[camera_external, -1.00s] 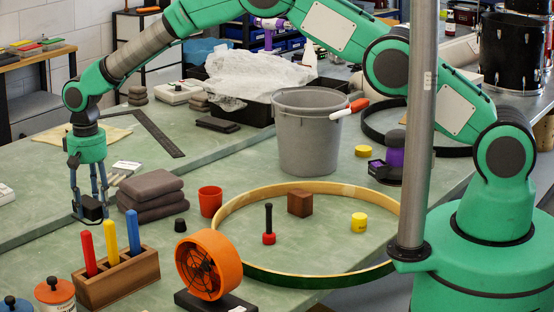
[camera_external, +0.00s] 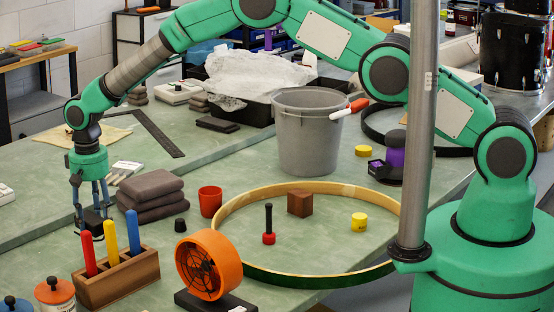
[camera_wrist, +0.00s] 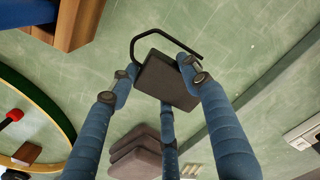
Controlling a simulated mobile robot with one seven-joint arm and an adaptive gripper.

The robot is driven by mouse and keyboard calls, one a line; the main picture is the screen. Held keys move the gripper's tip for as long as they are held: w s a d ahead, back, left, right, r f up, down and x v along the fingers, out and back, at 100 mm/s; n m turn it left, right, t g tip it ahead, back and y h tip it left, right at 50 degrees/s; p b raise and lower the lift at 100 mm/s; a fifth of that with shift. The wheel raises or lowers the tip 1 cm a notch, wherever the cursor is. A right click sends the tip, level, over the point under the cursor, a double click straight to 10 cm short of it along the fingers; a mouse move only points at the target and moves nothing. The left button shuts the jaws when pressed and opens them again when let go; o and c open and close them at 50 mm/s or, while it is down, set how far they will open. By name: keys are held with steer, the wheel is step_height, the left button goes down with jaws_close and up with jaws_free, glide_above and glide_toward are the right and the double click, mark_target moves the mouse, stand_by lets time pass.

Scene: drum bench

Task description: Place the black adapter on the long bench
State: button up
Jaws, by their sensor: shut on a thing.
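The black adapter (camera_wrist: 165,78) is a dark block with a black cord curving over it in the wrist view. My gripper (camera_wrist: 165,82) has its blue fingers closed around it. In the external view my gripper (camera_external: 93,218) points down at the left, behind the wooden block with coloured sticks. The adapter (camera_external: 93,224) shows there between the fingertips, partly hidden by the red and yellow sticks. It is low over the green bench top (camera_external: 200,262); I cannot tell whether it touches. Which bench is the long one is not clear.
The wooden stick holder (camera_external: 117,278) stands close in front of my gripper. Stacked dark pads (camera_external: 151,196) lie just right of it. A red cup (camera_external: 210,201), an orange fan (camera_external: 207,265) and a large hoop (camera_external: 300,281) are farther right. Bare bench lies left of my gripper.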

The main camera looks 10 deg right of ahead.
mark_target(96, 218)
steer(key=shift+f, duration=1.65)
steer(key=shift+f, duration=0.1)
steer(key=shift+f, duration=1.8)
steer(key=shift+f, duration=0.15)
steer(key=o, duration=1.2)
steer(key=shift+o, duration=0.2)
step_height(96, 218, up, 12)
steer(key=shift+r, duration=0.15)
